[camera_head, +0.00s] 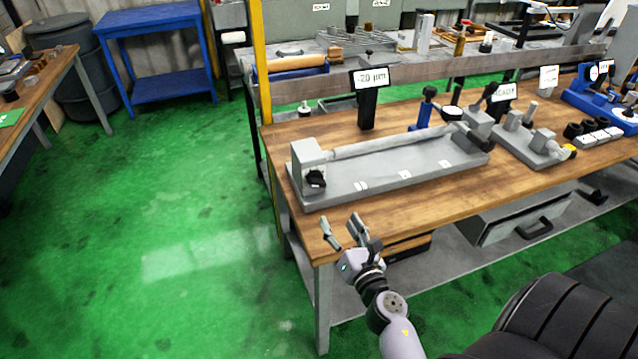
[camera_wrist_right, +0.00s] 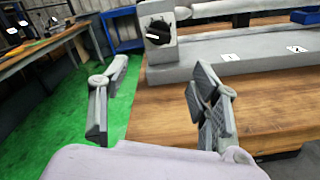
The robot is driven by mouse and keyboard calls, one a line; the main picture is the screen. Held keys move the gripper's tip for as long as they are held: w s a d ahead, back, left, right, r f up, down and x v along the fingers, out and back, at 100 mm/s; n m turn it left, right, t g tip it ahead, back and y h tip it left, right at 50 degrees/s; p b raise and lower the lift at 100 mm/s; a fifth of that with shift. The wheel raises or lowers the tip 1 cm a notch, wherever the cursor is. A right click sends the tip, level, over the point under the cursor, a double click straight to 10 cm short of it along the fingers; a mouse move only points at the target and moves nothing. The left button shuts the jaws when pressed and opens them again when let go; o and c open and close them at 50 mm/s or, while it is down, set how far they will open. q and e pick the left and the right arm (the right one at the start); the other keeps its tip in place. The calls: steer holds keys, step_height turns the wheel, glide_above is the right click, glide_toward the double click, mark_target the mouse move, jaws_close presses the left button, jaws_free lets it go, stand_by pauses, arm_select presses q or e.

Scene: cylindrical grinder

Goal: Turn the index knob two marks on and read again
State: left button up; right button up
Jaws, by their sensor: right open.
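The index knob (camera_head: 316,179) is black and sits on the front face of the grey block at the left end of a grey bench fixture (camera_head: 400,183). In the right wrist view the knob (camera_wrist_right: 158,31) shows a white mark on it. A long grey shaft (camera_head: 390,140) lies along the fixture. My right gripper (camera_head: 344,229) is open and empty, in front of the table's near left corner, below and apart from the knob. Its two fingers show in the right wrist view (camera_wrist_right: 158,105). My left gripper is not in view.
The wooden table (camera_head: 290,129) holds a blue stand with a dial gauge (camera_head: 452,113) behind the fixture and a second grey fixture (camera_head: 530,146) to the right. Green floor is clear at left.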

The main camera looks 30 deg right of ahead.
mark_target(319, 187)
steer(key=x, duration=0.7)
steer(key=p+x, duration=0.1)
steer(key=x, duration=0.6)
steer(key=shift+w+a, duration=0.15)
steer(key=shift+w, duration=0.2)
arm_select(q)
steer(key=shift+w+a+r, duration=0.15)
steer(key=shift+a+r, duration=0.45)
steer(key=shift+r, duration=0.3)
arm_select(e)
steer(key=shift+c, duration=0.4)
steer(key=c, duration=1)
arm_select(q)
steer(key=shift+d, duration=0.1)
arm_select(e)
steer(key=shift+c, duration=0.2)
